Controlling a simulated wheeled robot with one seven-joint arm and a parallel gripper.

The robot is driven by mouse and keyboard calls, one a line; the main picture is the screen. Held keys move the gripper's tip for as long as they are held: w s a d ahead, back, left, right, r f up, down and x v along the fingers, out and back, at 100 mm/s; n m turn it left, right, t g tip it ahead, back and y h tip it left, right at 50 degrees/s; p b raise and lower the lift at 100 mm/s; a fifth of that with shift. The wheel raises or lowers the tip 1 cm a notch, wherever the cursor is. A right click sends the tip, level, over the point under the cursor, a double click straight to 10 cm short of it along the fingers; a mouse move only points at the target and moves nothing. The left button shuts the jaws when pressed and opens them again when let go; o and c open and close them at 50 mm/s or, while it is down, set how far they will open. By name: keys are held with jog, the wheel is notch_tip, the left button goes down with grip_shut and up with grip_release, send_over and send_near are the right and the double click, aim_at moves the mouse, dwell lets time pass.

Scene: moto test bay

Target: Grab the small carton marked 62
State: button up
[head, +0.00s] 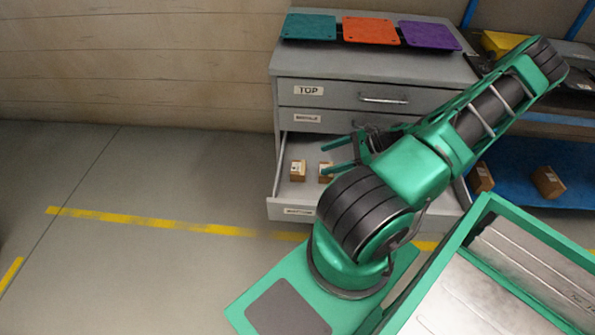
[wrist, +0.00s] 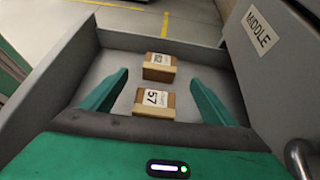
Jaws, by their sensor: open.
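Two small brown cartons with white labels stand in the open bottom drawer. In the wrist view the nearer carton (wrist: 154,103) reads 57. The farther carton (wrist: 159,68) has a label too small to read surely, so I cannot tell whether it is the one marked 62. My gripper (head: 324,158) is open and empty above the drawer. In the wrist view its fingers (wrist: 159,78) spread to either side of the cartons.
The grey cabinet (head: 290,64) has closed drawers labelled TOP and MIDDLE above the open drawer (head: 290,212). Teal, orange and purple plates (head: 371,31) lie on top. More cartons (head: 548,182) sit on a blue shelf at right. The floor left of the drawer is clear.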

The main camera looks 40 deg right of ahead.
aim_at(300, 167)
jog(key=shift+w+d+f, duration=0.1)
jog(key=shift+w, duration=0.05)
jog(key=shift+m, duration=0.3)
jog(key=x, duration=0.5)
jog(key=shift+w, duration=0.15)
jog(key=shift+a+x, duration=0.2)
jog(key=shift+x, duration=2.55)
jog(key=c, duration=1.2)
